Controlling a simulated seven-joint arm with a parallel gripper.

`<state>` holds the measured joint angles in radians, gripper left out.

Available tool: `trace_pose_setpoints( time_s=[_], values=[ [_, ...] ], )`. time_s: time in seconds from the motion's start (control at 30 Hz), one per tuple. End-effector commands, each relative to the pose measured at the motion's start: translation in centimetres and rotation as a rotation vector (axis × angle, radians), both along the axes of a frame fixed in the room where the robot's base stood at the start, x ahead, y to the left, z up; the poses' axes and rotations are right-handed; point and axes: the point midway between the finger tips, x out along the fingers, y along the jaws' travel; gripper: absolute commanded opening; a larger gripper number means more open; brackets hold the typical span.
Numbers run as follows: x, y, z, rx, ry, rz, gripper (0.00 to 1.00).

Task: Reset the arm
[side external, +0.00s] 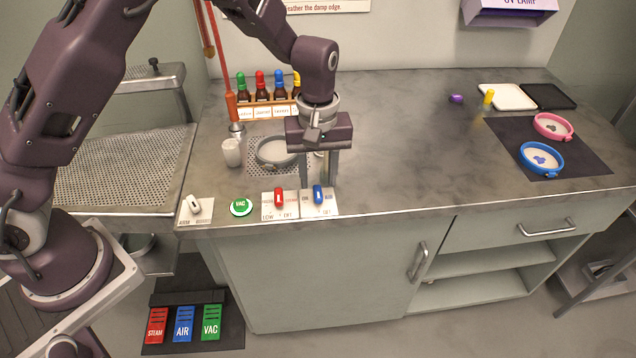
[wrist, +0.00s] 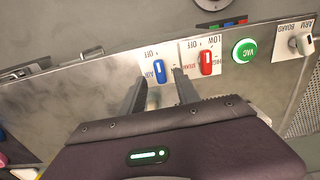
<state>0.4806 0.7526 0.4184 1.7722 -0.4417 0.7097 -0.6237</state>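My gripper (side external: 319,183) points down over the counter's front edge, near the switch panels. Its two fingers are apart with nothing between them; the wrist view also shows the gap (wrist: 159,80). The blue AIR switch (side external: 318,194) lies just in front of the fingertips and also shows in the wrist view (wrist: 159,71). The red STEAM switch (side external: 279,198) sits beside it, and in the wrist view (wrist: 206,62) it is just right of the fingers. Whether a fingertip touches either panel I cannot tell. My arm reaches in from the left.
A green VAC button (side external: 241,206) and an ARM BOARD switch (side external: 195,205) line the front edge. Pink (side external: 553,126) and blue (side external: 541,160) hoops lie right. The middle counter is clear.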

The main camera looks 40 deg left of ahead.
Motion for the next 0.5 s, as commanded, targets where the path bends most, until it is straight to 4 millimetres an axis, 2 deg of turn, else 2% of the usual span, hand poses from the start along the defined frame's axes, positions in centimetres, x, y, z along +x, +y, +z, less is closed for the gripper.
trace_pose_setpoints(
  time_s=[0.1, 0.2, 0.5],
  values=[
    [0.1, 0.0, 2.4, -0.001, -0.004, 0.0, 0.38],
    [0.1, 0.0, 3.6, 0.0, -0.003, 0.0, 0.38],
    [0.0, 0.0, 4.0, 0.001, -0.001, 0.001, 0.38]
  ],
)
